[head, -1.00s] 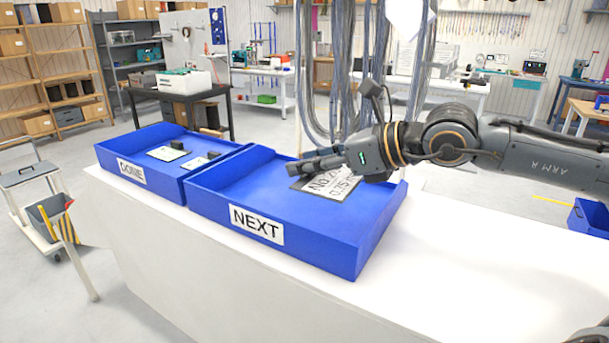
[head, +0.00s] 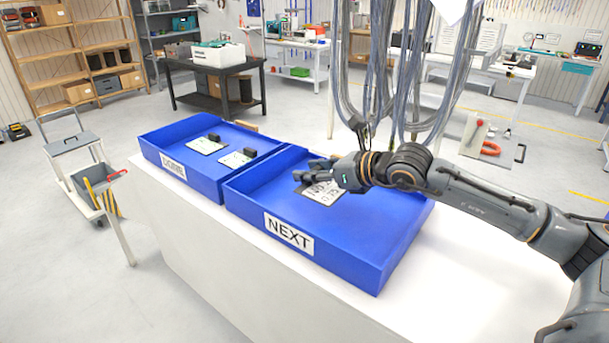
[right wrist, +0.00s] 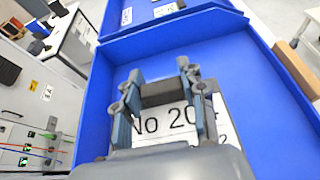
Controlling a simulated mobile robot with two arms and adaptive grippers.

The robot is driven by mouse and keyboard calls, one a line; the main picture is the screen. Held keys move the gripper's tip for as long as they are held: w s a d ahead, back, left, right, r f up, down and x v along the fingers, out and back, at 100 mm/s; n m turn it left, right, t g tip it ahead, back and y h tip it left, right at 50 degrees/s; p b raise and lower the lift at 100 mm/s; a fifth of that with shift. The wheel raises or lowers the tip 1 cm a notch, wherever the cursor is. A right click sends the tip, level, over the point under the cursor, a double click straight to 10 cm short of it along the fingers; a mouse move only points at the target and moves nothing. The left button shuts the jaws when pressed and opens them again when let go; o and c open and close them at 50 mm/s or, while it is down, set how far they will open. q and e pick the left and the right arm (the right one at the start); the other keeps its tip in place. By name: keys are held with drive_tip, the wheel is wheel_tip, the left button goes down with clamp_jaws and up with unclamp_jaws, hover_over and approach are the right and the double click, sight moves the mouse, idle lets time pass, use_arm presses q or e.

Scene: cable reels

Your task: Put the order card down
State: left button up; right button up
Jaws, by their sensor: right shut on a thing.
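The order card (head: 324,193) is white with black print and is inside the blue NEXT tray (head: 345,252). Its print "No 20…" (right wrist: 160,122) shows in the right wrist view, partly covered by my fingers. A dark block grip (right wrist: 164,93) stands on the card. My right gripper (head: 308,172) is shut on this grip, with one finger on each side; it also shows in the right wrist view (right wrist: 162,88). The card looks flat and low over the tray floor; I cannot tell whether it touches. My left gripper is not in view.
The blue DONE tray (head: 160,143) adjoins on the left and holds two cards (head: 206,145) (head: 238,158) with dark grips. Both trays stand on a white table (head: 220,245). Cable bundles (head: 375,70) hang behind my arm. The front of the NEXT tray is free.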

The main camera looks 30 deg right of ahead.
drive_tip(key=w+f+p, duration=0.1)
drive_tip(key=w+f, duration=0.2)
drive_tip(key=shift+w+f+p, duration=0.1)
drive_tip(key=shift+f+p, duration=0.1)
drive_tip(key=shift+p, duration=0.15)
wheel_tip(320, 180, down, 3)
drive_tip(key=p, duration=0.2)
drive_tip(key=shift+a+r+p, duration=0.1)
drive_tip(key=shift+r+p, duration=0.05)
drive_tip(key=shift+p, duration=0.25)
drive_tip(key=shift+f, duration=0.55)
drive_tip(key=o, duration=1.1)
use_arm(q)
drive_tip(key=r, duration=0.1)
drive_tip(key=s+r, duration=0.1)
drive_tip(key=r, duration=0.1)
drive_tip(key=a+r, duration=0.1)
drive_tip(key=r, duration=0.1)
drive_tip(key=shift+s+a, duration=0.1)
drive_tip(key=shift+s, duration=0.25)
use_arm(e)
drive_tip(key=shift+o, duration=0.2)
drive_tip(key=shift+r, duration=0.15)
